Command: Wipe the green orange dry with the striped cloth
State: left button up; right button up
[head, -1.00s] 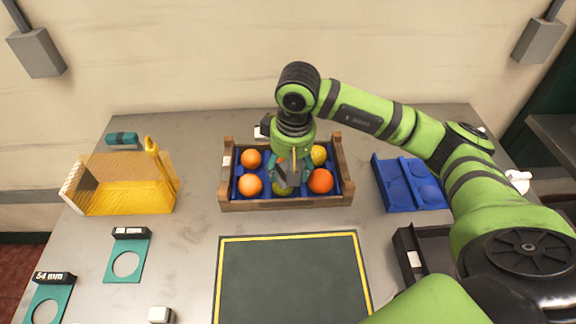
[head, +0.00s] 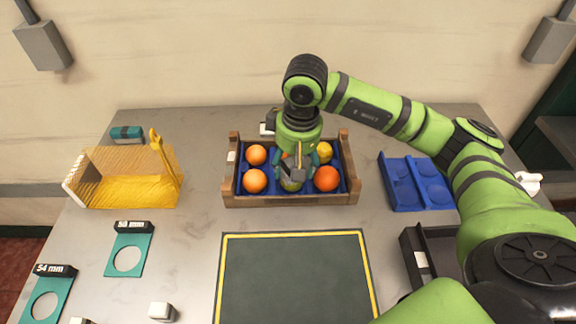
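A green orange (head: 291,186) sits in the front row of the wooden crate (head: 290,201), between two orange ones, mostly covered by my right gripper. My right gripper (head: 294,175) points down into the crate, its fingers at the top of the green orange. The fingers overlap the fruit, so I cannot tell whether they grip it. I cannot make out the striped cloth in this view. My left gripper is out of view.
Several other oranges, such as the front-right one (head: 327,178), lie close around the gripper. A yellow see-through bin (head: 130,180) stands left, a blue tray (head: 405,205) right. The dark mat (head: 292,285) in front is bare. Teal ring gauges (head: 128,240) lie front left.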

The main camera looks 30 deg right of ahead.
jog(key=shift+d+f, duration=0.1)
jog(key=shift+d, duration=0.15)
jog(key=shift+a, duration=0.15)
jog(key=shift+s+a, duration=0.1)
jog(key=shift+a, duration=1.2)
jog(key=shift+d+b, duration=0.75)
jog(key=shift+d, duration=0.7)
jog(key=shift+a, duration=1.4)
jog(key=shift+d+b, duration=0.65)
jog(key=shift+b, duration=0.05)
